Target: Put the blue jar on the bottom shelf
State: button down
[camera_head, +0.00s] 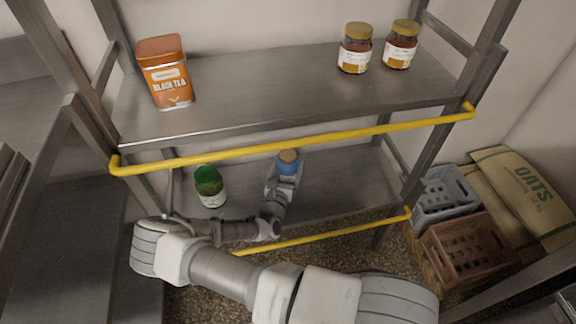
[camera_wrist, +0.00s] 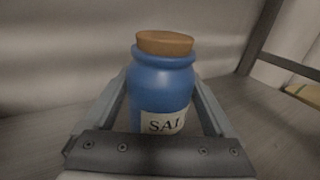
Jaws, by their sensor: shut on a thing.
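The blue jar (camera_head: 288,165) has a cork lid and is at the lower shelf, behind the yellow rail. It also shows in the wrist view (camera_wrist: 162,85), upright, with a pale label reading "SAL". My gripper (camera_head: 284,176) is shut on the blue jar, one finger on each side of it. The bottom shelf (camera_head: 335,185) is bare grey metal around the jar. I cannot tell whether the jar's base touches the shelf; the gripper hides it.
A green jar (camera_head: 209,187) stands left on the bottom shelf. Yellow rails (camera_head: 300,143) run along both shelf fronts. The upper shelf (camera_head: 260,95) holds a Black Tea tin (camera_head: 165,72) and two amber jars (camera_head: 355,48). Crates (camera_head: 470,250) and an oats sack (camera_head: 525,190) stand right.

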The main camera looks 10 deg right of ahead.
grip_release()
jog(key=shift+f, duration=0.1)
jog(key=p+v, duration=0.3)
jog(key=v, duration=0.9)
